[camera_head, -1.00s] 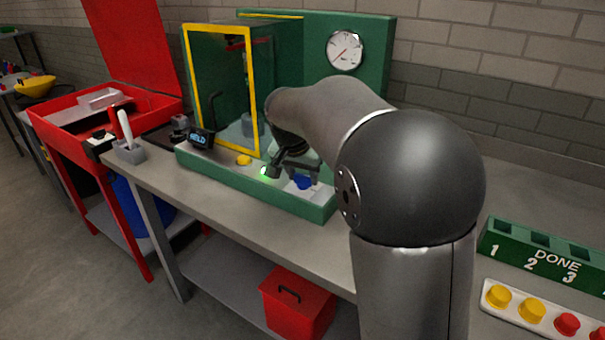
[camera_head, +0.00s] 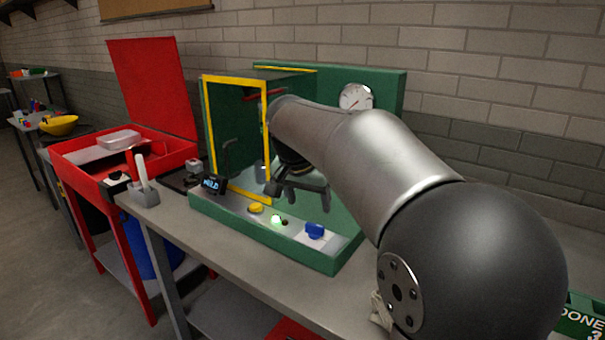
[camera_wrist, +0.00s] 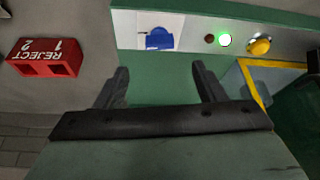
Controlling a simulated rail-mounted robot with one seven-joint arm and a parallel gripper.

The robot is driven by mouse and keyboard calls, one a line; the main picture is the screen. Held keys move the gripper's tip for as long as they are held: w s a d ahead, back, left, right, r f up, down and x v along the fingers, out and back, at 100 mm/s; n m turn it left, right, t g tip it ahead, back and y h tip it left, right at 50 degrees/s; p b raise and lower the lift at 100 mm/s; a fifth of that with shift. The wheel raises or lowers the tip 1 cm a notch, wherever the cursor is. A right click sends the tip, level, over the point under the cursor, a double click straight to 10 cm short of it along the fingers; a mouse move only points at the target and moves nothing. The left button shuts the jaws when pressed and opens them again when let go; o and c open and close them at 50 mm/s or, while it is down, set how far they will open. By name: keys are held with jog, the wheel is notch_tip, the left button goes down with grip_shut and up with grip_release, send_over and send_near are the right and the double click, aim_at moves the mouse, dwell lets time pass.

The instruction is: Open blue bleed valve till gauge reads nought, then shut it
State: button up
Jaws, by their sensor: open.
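The blue bleed valve (camera_head: 314,230) sits on the pale front panel of the green test stand. In the wrist view its blue handle (camera_wrist: 159,38) lies beyond the fingertips, apart from them. My gripper (camera_head: 300,195) is open and empty, held above and behind the valve; both fingers (camera_wrist: 161,72) show in the wrist view. The round white gauge (camera_head: 356,97) is on the green back panel. Its needle is too small to read surely.
A lit green lamp (camera_head: 277,219) and a yellow button (camera_head: 256,208) lie left of the valve. The yellow-framed guard door (camera_head: 236,198) stands close left of my gripper.

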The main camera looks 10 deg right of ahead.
jog(key=v, duration=0.8)
jog(key=s+d+f+n+g+y+p, duration=0.1)
jog(key=s+f+n+p, duration=0.1)
jog(key=s+f, duration=0.8)
jog(key=s+d+f+n+g+y+p, duration=0.1)
jog(key=s+f+n, duration=0.4)
jog(key=s+f, duration=0.5)
jog(key=s+d+g+p, duration=0.1)
jog(key=s+p, duration=0.1)
jog(key=s, duration=0.4)
jog(key=shift+s+y+p, duration=0.35)
jog(key=shift+y, duration=0.05)
